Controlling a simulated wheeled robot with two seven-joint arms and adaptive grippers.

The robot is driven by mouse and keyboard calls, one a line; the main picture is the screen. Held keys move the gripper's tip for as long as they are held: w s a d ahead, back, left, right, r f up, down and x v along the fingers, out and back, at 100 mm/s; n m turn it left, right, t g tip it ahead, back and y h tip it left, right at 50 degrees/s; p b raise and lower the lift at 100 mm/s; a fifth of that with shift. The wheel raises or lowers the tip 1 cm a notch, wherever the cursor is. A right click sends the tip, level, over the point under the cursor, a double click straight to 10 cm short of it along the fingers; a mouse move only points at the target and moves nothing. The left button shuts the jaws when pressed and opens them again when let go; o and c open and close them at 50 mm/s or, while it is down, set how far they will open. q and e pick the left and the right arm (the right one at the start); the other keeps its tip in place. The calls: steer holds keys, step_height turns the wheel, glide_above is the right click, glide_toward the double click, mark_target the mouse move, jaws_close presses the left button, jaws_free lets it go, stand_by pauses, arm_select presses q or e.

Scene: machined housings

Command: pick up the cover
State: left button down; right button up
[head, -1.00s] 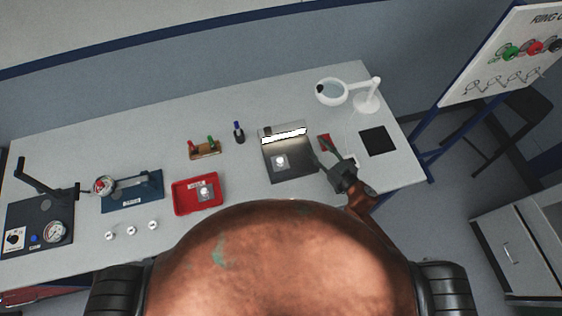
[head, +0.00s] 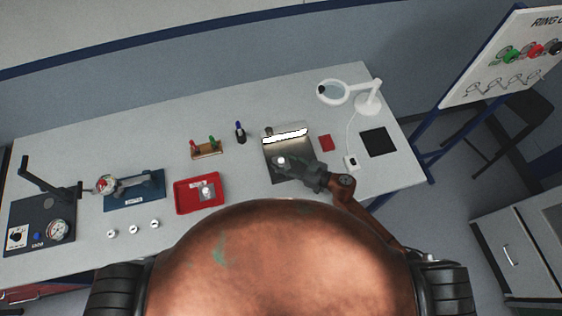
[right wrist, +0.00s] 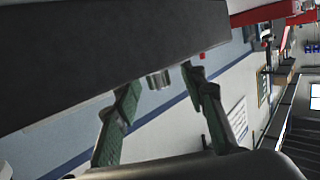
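The cover appears as a small silver square with a round knob (head: 281,161) on the dark lower part of the steel-and-black plate (head: 270,175). My right gripper (head: 286,165) is over the plate at this knob and hides part of the square. In the right wrist view the two fingers (right wrist: 160,78) stand apart, with the silver cylindrical knob (right wrist: 158,80) between them. Gaps show on both sides of the knob, so the gripper is open. A similar silver piece with a knob (head: 207,191) lies in the red tray (head: 181,201). My left gripper is out of view.
A red pad (head: 326,143), a small white box (head: 351,163), a black mat (head: 378,142) and a magnifier lamp (head: 368,100) stand right of the plate. A dark bottle (head: 240,132) and a wooden rack (head: 206,152) stand to its left. Gauge fixtures (head: 60,231) occupy the far left.

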steer(key=shift+w+a, duration=0.15)
steer(key=shift+a, duration=0.05)
steer(key=shift+c, duration=0.4)
jaws_close()
